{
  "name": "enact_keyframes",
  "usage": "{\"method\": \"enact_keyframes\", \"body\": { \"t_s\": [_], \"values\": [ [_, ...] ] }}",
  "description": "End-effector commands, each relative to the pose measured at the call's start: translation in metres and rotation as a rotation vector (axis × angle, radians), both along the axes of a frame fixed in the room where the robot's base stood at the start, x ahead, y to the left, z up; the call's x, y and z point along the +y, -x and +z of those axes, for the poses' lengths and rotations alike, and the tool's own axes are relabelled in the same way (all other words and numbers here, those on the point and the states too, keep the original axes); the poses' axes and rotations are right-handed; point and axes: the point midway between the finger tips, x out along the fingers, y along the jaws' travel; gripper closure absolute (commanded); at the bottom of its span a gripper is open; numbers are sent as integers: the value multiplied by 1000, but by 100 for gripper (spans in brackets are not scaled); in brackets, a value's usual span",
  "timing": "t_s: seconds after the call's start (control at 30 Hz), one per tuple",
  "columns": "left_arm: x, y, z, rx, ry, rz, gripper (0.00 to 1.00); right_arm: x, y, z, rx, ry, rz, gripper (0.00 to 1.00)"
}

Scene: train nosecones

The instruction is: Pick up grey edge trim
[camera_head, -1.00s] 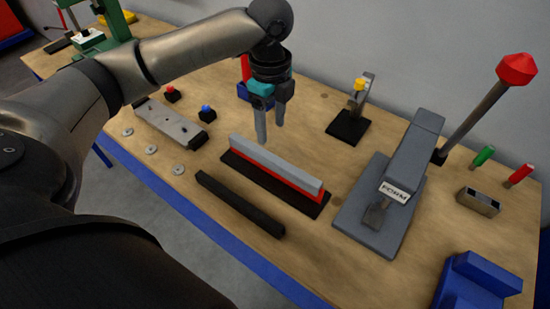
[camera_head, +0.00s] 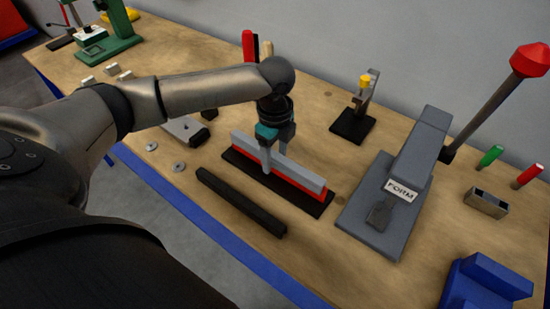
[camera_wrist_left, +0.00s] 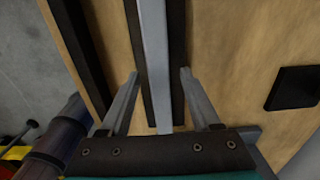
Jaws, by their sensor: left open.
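The grey edge trim (camera_head: 300,174) is a long light-grey bar lying along a red strip (camera_head: 312,192) on a black base (camera_head: 255,177) in the middle of the table. In the left wrist view the trim (camera_wrist_left: 154,60) runs between the two open fingers (camera_wrist_left: 155,90), with a gap on each side. The gripper hides part of the trim in the head view. My right gripper does not show.
A black bar (camera_head: 240,202) lies in front of the base. A grey forming press (camera_head: 380,210) with a red-knobbed lever stands to the right. A small black-based stand (camera_head: 352,125) is behind. Washers (camera_head: 179,167) lie at the left. The table's blue front edge (camera_head: 210,225) is near.

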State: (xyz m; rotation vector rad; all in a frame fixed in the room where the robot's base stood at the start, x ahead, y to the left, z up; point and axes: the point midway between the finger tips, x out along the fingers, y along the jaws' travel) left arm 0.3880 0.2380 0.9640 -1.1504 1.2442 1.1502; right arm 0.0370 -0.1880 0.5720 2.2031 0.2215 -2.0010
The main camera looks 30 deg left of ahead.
Motion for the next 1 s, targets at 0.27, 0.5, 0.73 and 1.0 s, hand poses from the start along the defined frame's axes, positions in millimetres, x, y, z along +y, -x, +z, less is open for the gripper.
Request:
{"method": "enact_keyframes", "body": {
  "t_s": [0.27, 0.5, 0.73, 1.0],
  "values": [
    [0, 0, 0, 1, 0, 0, 56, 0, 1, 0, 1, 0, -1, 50],
    [0, 0, 1, 1, 0, 0, 84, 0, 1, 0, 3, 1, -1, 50],
    [0, 0, 1, 1, 0, 0, 100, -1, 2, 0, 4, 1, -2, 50],
    [0, 0, 1, 0, 0, 1, 100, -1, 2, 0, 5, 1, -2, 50]
  ]
}}
